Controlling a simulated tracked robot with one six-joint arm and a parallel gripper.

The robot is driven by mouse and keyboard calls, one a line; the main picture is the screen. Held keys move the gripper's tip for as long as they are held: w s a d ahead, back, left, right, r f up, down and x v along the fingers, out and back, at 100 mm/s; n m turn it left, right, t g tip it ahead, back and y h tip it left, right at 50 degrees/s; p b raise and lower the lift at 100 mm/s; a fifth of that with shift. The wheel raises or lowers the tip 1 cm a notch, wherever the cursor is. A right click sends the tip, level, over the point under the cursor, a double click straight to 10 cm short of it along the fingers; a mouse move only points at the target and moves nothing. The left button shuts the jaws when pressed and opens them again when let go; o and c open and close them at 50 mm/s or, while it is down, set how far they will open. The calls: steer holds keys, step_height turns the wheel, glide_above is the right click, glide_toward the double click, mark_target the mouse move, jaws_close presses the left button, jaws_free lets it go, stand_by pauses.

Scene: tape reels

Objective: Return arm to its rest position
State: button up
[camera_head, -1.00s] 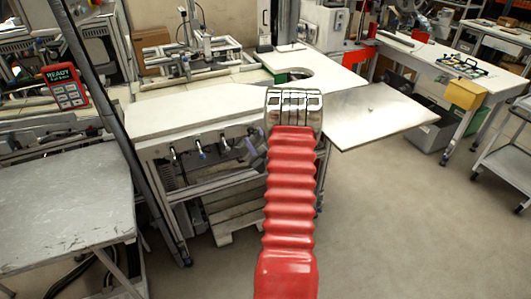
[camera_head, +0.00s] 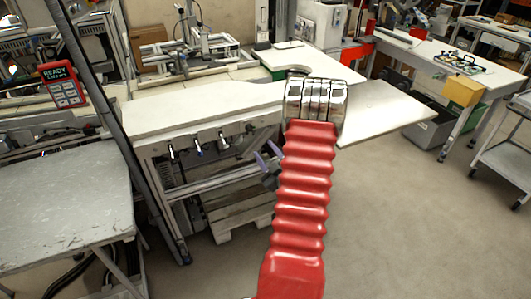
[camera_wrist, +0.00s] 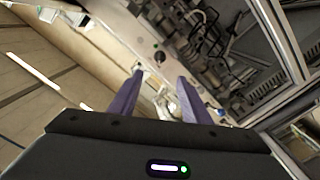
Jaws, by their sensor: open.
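My gripper (camera_head: 269,159) shows in the head view as two purple fingers just left of my red arm, in front of the underside of the white workbench (camera_head: 190,112). In the wrist view my gripper (camera_wrist: 160,80) is open, with its two purple fingers apart. I see nothing held between them. My arm stands up in the middle of the head view, with a shiny metal joint at its top. The arm hides part of the bench's right end and most of the gripper's body.
A scratched grey table (camera_head: 65,215) stands at the left. A white panel (camera_head: 388,112) juts out right of my arm. A wooden pallet (camera_head: 238,212) lies under the bench. A yellow box (camera_head: 464,92) hangs on the right-hand table. The floor at the lower right is clear.

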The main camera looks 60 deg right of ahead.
stand_by(0.4)
steer(key=s+f+m+g+y, duration=0.2)
steer(key=s+f+m+g, duration=0.3)
steer(key=f, duration=0.7)
steer(key=s+a+g+y, duration=0.1)
steer(key=s+a+g, duration=0.2)
steer(key=a+g, duration=0.15)
steer(key=a+r+n+y, duration=0.1)
steer(key=a+r+y, duration=0.1)
steer(key=a+r, duration=0.8)
steer(key=s+a+r+n+y, duration=0.1)
steer(key=a+r+y, duration=0.1)
steer(key=a+r, duration=0.9)
steer(key=s+a+r+n+y, duration=0.1)
steer(key=a+r, duration=0.9)
steer(key=a, duration=1.5)
steer(key=shift+a+r+n+y, duration=0.2)
steer(key=shift+r+n+y, duration=0.05)
steer(key=shift+n+y, duration=0.3)
steer(key=shift+s, duration=0.1)
